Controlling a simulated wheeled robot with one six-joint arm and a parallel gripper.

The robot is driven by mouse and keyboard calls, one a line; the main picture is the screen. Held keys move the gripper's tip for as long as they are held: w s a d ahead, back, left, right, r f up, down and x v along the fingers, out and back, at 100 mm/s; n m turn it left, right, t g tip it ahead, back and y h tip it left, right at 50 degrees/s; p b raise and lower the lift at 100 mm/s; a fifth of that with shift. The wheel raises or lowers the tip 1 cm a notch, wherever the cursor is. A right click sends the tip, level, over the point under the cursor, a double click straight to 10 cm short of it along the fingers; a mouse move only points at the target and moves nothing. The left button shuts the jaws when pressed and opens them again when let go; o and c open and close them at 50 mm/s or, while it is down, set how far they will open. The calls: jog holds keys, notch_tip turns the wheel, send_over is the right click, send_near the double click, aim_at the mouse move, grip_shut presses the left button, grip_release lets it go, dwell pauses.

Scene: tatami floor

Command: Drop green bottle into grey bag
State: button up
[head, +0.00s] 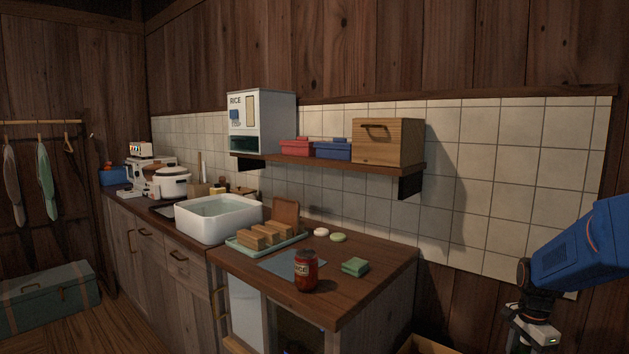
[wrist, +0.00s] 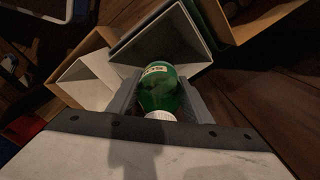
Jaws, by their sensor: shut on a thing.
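My gripper (wrist: 158,92) is shut on the green bottle (wrist: 165,78), with one grey finger on each side of it in the wrist view. The bottle's white cap (wrist: 160,115) points toward my wrist, and a pale label shows near its far end. Beyond the bottle is an open-topped container with pale grey inner walls (wrist: 165,38), which may be the grey bag; I cannot tell for sure. The bottle overlaps its near edge in the picture, and the height between them is unclear. In the head view only my blue arm shows at the right; the bottle is out of sight.
In the wrist view, a brown container with a white inside (wrist: 88,82) lies left of the pale grey one, and a brown-sided one (wrist: 255,15) at upper right. In the head view, a wooden counter (head: 350,300) holds a red jar (head: 306,272) and a green sponge (head: 355,266).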

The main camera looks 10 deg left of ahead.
jog(key=shift+f, duration=2.85)
jog(key=o, duration=1.1)
jog(key=shift+r, duration=0.1)
